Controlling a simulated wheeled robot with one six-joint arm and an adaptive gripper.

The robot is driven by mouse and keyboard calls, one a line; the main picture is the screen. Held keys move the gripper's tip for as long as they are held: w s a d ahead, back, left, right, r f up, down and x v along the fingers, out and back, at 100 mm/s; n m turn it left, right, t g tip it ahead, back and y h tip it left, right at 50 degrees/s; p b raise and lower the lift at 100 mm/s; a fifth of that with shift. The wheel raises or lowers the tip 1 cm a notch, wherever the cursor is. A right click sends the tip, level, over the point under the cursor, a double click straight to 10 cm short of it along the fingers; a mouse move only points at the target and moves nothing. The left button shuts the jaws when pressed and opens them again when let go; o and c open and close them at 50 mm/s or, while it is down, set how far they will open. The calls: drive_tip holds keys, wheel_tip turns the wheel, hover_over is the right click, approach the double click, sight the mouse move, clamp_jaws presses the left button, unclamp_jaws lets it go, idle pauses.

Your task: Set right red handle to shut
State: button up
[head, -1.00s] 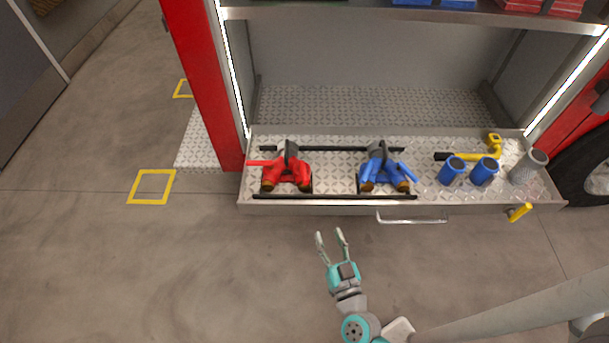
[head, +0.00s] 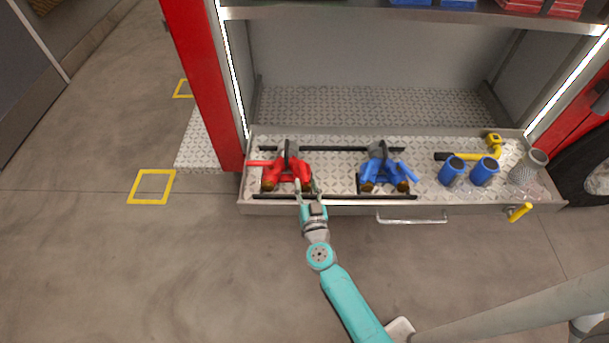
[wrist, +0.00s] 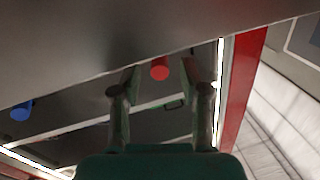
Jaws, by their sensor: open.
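The red divided valve fitting (head: 284,168) stands at the left of the pulled-out drawer. Its left handle (head: 257,163) points left. Its right handle is partly hidden by my fingers in the head view, so I cannot tell its exact angle. My gripper (head: 307,185) is open at the drawer's front edge, with its fingertips at the right front of the red fitting. In the wrist view a round red end (wrist: 160,69), seemingly the right handle, shows between the two open fingers (wrist: 159,92). I see no clear contact.
A blue fitting (head: 384,170) stands to the right, with blue cups (head: 452,170), a grey cup (head: 528,165) and a yellow tool (head: 490,153) beyond it. Black rails (head: 335,196) run along the drawer. A red post (head: 205,90) rises at the left. Floor in front is clear.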

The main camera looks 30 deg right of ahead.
sight(305, 174)
drive_tip(key=shift+x, duration=2.15)
clamp_jaws()
